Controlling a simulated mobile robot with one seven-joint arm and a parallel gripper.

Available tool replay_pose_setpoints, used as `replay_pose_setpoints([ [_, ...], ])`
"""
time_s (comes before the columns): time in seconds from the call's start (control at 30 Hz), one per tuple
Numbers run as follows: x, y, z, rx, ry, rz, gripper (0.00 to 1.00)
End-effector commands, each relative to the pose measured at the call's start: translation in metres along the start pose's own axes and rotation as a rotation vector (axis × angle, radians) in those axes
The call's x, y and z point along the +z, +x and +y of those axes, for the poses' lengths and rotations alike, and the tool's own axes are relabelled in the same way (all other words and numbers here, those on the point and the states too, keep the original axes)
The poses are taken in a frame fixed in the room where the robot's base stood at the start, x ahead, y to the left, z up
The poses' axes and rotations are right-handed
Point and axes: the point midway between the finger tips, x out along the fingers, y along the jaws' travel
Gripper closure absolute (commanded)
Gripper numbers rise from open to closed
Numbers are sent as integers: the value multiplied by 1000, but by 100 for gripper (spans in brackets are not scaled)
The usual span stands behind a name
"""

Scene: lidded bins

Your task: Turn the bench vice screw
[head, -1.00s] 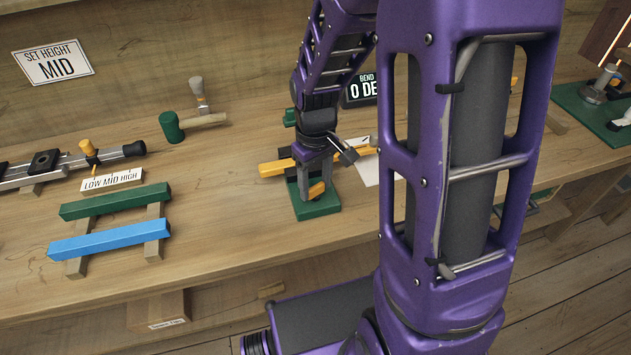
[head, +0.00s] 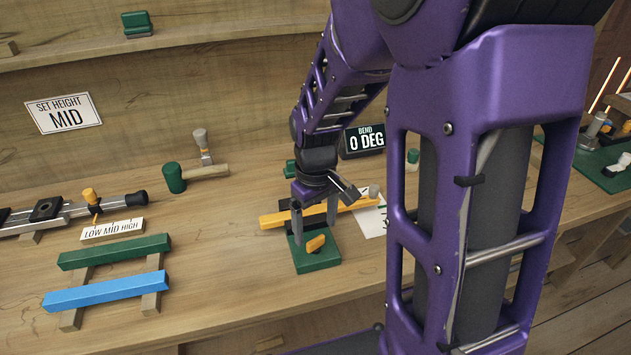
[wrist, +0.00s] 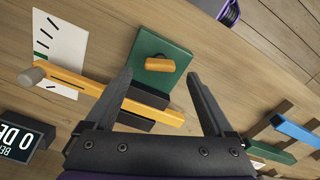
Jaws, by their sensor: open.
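The bench vice has a green base (head: 322,262), dark jaws and a short yellow screw handle (head: 316,243) at its front. A long yellow bar (head: 275,219) lies across the dark jaws; in the wrist view the bar (wrist: 95,88) runs beside the jaws (wrist: 150,125). My gripper (head: 315,231) points down over the vice, its two fingers apart and empty. In the wrist view the handle (wrist: 160,64) shows between the fingertips (wrist: 160,75), lying crosswise on the green base (wrist: 178,45). I see no finger clearly touching it.
A dark display (head: 364,140) reads "BEND 0 DEG". A white marked sheet (head: 373,222) lies by the bar's right end. A green-headed mallet (head: 174,179), a slide rail (head: 110,205) and green and blue bars (head: 105,291) lie left. The bench between them and the vice is clear.

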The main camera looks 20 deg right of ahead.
Motion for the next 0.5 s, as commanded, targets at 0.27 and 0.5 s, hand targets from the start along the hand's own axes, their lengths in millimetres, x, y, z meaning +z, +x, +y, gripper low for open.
replay_pose_setpoints([
  [0.27,-1,-75,1,3,0,6,12],
  [0.5,-1,-120,0,2,0,4,12],
])
